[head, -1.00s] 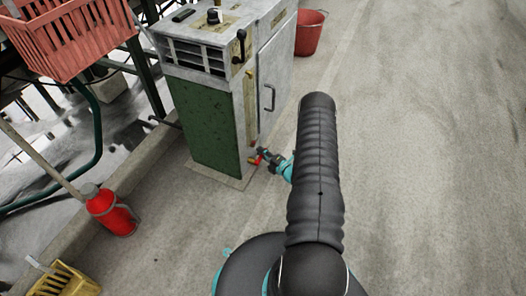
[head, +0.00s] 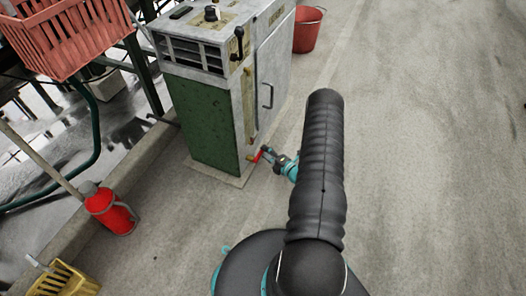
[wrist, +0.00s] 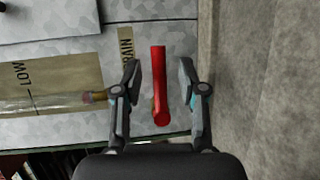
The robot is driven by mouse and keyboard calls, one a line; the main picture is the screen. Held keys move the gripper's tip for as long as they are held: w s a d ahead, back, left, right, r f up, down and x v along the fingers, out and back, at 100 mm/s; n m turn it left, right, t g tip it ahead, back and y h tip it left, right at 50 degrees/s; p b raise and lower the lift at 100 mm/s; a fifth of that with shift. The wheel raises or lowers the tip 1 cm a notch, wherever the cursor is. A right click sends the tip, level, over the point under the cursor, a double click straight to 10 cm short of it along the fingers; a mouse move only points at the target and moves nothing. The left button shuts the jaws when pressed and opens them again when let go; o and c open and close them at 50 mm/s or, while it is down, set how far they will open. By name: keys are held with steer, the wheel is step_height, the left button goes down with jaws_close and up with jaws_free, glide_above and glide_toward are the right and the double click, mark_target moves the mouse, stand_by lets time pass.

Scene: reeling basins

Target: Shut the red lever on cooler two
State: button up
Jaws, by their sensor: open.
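The cooler (head: 203,128) is a grey metal cabinet with a green front panel; I can read no number on it. The red lever (head: 257,157) is low at its front right corner, near the floor. In the wrist view the red lever (wrist: 159,85) is a straight bar running up the picture, between my fingers. My gripper (wrist: 160,68) is open, with one finger on each side of the lever and a gap visible to both. In the head view my gripper (head: 268,153) is small, at the lever, and partly hidden by my arm.
A sight tube (wrist: 45,103) and a LOW label (wrist: 35,72) lie left of the lever in the wrist view. A red bucket (head: 307,30) stands behind the cooler. A red canister (head: 112,210) and yellow basket (head: 66,281) are at left. The right floor is clear.

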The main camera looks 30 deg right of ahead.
steer(key=v, duration=0.9)
steer(key=shift+s+d, duration=0.15)
steer(key=shift+s, duration=0.1)
